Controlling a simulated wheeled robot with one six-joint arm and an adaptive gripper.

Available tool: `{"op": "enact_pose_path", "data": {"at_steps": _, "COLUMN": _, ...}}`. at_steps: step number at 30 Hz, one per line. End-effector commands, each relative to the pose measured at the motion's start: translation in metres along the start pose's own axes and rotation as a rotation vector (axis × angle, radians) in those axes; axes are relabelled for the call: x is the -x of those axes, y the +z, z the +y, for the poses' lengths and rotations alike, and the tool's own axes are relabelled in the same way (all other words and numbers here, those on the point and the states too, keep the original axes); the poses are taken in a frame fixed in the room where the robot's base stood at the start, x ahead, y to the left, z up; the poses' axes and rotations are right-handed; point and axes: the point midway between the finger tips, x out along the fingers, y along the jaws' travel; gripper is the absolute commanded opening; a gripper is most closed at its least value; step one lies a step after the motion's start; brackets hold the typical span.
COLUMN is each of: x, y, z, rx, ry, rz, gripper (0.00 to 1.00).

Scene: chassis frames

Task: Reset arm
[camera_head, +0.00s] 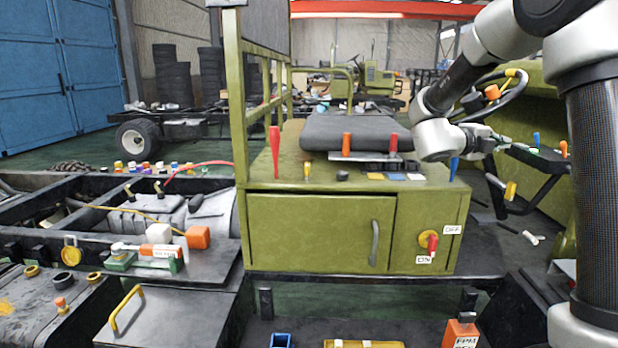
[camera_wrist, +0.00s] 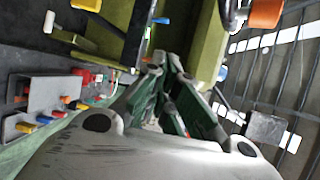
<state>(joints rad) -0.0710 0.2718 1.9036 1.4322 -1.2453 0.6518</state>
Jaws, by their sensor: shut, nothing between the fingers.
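My arm comes in from the upper right of the head view and bends down to a wrist beside the right end of the green cabinet (camera_head: 320,230). My gripper (camera_head: 502,143) is small there and points right, near a dark tray with coloured handles (camera_head: 536,152). In the wrist view my gripper (camera_wrist: 165,62) fills the middle, with its green and grey fingers drawn together and nothing seen between them. The fingertips are partly hard to make out against the olive frame behind.
A black seat cushion (camera_head: 355,133) and several upright coloured handles stand on the cabinet top. A steering wheel (camera_head: 492,95) is close behind my wrist. A red switch (camera_head: 432,243) is on the cabinet front. A chassis frame with parts lies at left.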

Motion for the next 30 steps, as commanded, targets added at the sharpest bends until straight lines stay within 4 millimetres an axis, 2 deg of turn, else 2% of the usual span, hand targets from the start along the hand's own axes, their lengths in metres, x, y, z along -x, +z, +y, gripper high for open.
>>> {"op": "enact_pose_path", "data": {"at_steps": 11, "x": 0.008, "y": 0.023, "z": -0.024, "rx": 0.082, "ry": 0.005, "rz": -0.236, "gripper": 0.0}}
{"op": "enact_pose_path", "data": {"at_steps": 17, "x": 0.027, "y": 0.04, "z": -0.042, "rx": 0.187, "ry": -0.004, "rz": -0.454, "gripper": 0.0}}
{"op": "enact_pose_path", "data": {"at_steps": 22, "x": 0.065, "y": 0.049, "z": -0.054, "rx": 0.357, "ry": -0.028, "rz": -0.717, "gripper": 0.0}}
{"op": "enact_pose_path", "data": {"at_steps": 25, "x": 0.101, "y": 0.043, "z": -0.054, "rx": 0.519, "ry": -0.054, "rz": -0.912, "gripper": 0.0}}
{"op": "enact_pose_path", "data": {"at_steps": 28, "x": 0.151, "y": 0.017, "z": -0.041, "rx": 0.769, "ry": -0.089, "rz": -1.144, "gripper": 0.0}}
{"op": "enact_pose_path", "data": {"at_steps": 29, "x": 0.166, "y": 0.003, "z": -0.032, "rx": 0.859, "ry": -0.098, "rz": -1.213, "gripper": 0.0}}
{"op": "enact_pose_path", "data": {"at_steps": 30, "x": 0.185, "y": -0.018, "z": -0.02, "rx": 0.985, "ry": -0.107, "rz": -1.3, "gripper": 0.0}}
